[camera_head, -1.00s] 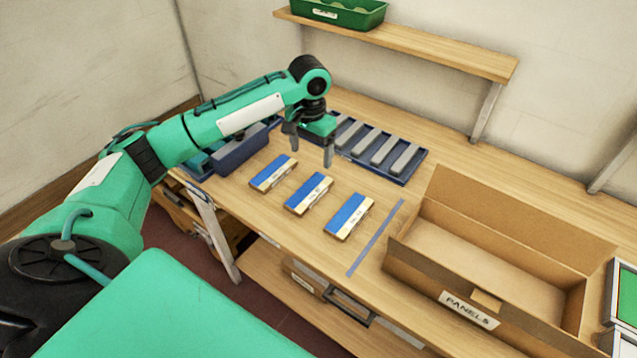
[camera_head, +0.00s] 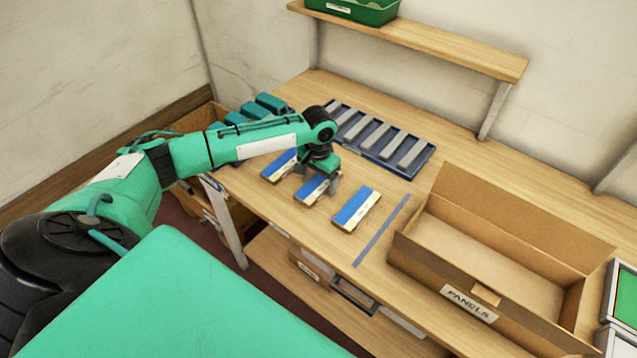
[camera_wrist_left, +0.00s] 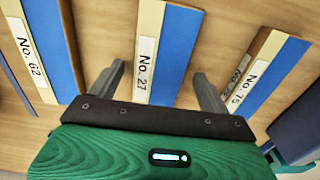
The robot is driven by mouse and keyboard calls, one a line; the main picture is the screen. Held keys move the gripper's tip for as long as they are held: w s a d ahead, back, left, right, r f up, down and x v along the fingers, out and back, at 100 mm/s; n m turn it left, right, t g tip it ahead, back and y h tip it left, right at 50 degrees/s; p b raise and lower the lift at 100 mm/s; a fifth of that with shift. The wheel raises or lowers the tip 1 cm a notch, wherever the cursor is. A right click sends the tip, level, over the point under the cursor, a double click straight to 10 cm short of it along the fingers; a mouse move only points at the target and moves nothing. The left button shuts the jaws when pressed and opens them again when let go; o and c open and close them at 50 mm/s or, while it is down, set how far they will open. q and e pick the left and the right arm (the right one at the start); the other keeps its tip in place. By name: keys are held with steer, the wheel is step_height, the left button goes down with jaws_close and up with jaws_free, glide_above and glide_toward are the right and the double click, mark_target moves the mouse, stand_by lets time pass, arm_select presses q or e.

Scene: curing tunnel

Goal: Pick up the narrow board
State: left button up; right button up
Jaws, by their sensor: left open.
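Three blue and cream boards lie in a row on the table: a left one (camera_head: 279,165), a middle one (camera_head: 310,189) and a right one (camera_head: 357,208). I cannot tell clearly which is narrowest. My left gripper (camera_head: 317,187) is open over the middle board and partly hides it. In the left wrist view, the open fingers (camera_wrist_left: 160,78) stand on either side of the board labelled No. 27 (camera_wrist_left: 170,55). Board No. 62 (camera_wrist_left: 50,45) is to the left there and board No. 75 (camera_wrist_left: 265,75) to the right. My right gripper is not in view.
A blue tray (camera_head: 424,166) of grey bars lies behind the boards. An open cardboard box labelled PANELS (camera_head: 440,278) stands to the right, past a blue strip (camera_head: 382,231). Teal blocks (camera_head: 270,104) are at the left. A shelf (camera_head: 430,40) hangs above.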

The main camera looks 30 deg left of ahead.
arm_select(q)
steer(key=c, duration=1.1)
steer(key=shift+r, duration=0.1)
